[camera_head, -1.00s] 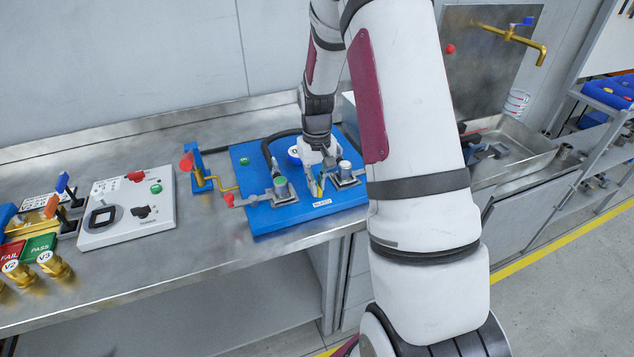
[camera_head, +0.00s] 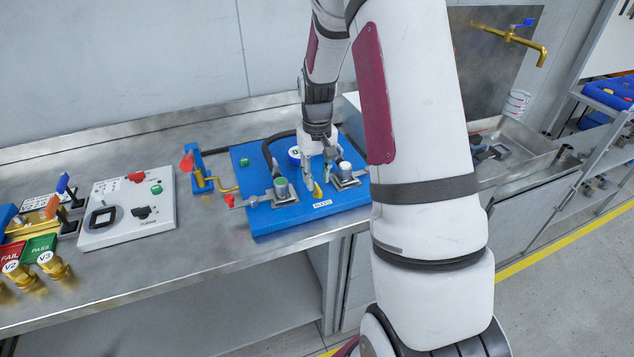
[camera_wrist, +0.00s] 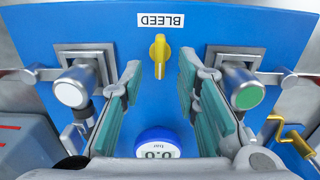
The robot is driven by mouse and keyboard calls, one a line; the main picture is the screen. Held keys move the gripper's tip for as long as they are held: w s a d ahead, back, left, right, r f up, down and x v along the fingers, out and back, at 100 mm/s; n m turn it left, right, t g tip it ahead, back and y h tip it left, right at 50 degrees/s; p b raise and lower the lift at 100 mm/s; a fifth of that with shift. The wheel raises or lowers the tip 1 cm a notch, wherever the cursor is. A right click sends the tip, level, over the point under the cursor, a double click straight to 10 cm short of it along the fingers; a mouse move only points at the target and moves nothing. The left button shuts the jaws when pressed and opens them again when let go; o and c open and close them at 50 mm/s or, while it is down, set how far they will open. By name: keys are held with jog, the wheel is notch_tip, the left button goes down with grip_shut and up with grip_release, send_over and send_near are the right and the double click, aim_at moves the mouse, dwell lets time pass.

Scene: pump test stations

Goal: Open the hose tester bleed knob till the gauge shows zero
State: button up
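The blue hose tester panel (camera_head: 258,219) lies on the bench. Its yellow bleed knob (camera_head: 318,189) is behind the BLEED label; in the wrist view the knob (camera_wrist: 160,55) points along the picture's vertical, towards the label (camera_wrist: 161,20). The round gauge (camera_wrist: 157,144) in the wrist view is partly cut off and its display appears to read 0.0. My gripper (camera_head: 320,176) is above the panel. In the wrist view its teal-padded fingers (camera_wrist: 166,82) are spread wide, with nothing between them, and the knob is clear of both.
Hose clamps with a green-topped fitting (camera_head: 281,187) and a white-topped fitting (camera_head: 345,170) stand on either side of the knob, close to my fingers. A white control box (camera_head: 127,207) stands farther left.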

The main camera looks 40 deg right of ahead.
aim_at(317, 185)
notch_tip(317, 185, up, 9)
dwell(0.3)
jog(key=shift+r, duration=0.1)
dwell(0.4)
jog(key=s+a+r+n+t, duration=0.1)
jog(key=s+a+r+t, duration=0.1)
jog(key=s+a+r, duration=0.85)
jog(key=s+a+r+n+t, duration=0.2)
jog(key=s+a+r, duration=0.2)
jog(key=s+a, duration=0.5)
jog(key=s, duration=0.3)
jog(key=shift+s+a+t, duration=0.2)
jog(key=shift+s+t, duration=0.2)
dwell(1.0)
